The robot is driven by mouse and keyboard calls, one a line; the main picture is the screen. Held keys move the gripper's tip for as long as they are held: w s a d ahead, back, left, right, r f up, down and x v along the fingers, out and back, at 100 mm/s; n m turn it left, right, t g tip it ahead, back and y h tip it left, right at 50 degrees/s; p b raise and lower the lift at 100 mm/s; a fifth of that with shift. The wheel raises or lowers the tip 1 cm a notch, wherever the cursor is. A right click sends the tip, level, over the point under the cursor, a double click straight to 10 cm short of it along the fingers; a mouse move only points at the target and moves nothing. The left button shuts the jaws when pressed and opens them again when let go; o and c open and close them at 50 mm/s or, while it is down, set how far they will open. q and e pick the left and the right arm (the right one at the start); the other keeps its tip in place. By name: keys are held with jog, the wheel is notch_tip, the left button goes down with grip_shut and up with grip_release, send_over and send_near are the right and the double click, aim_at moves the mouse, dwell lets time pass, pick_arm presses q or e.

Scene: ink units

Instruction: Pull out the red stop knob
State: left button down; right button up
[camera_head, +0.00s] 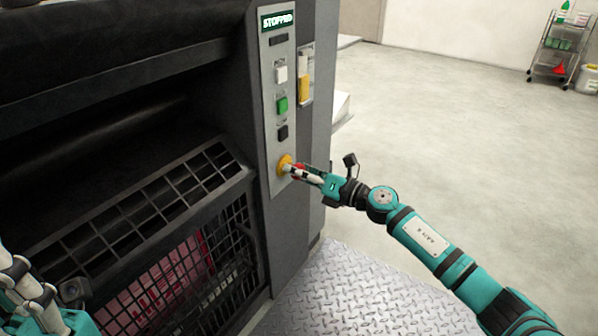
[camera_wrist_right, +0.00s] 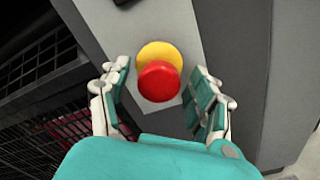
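The red stop knob (camera_wrist_right: 158,82) is a round red button on a yellow collar (camera_wrist_right: 154,52), low on the grey control panel (camera_head: 270,105). In the head view the yellow collar (camera_head: 284,163) shows clearly, while the red knob (camera_head: 298,169) is partly hidden by my right gripper (camera_head: 301,173). In the right wrist view the fingers of my right gripper (camera_wrist_right: 160,72) are apart, one on each side of the knob, with gaps between. My left gripper (camera_head: 22,285) is at the lower left edge of the head view, away from the panel; its opening is unclear.
Above the knob are a black button (camera_head: 283,132), a green button (camera_head: 282,105) and a white button (camera_head: 281,74). A sign (camera_head: 277,20) reads STOPPED. A black mesh guard (camera_head: 215,255) lies left of the panel. Open floor (camera_head: 450,120) lies to the right.

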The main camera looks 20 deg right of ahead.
jog(key=v, duration=1.2)
dwell(0.3)
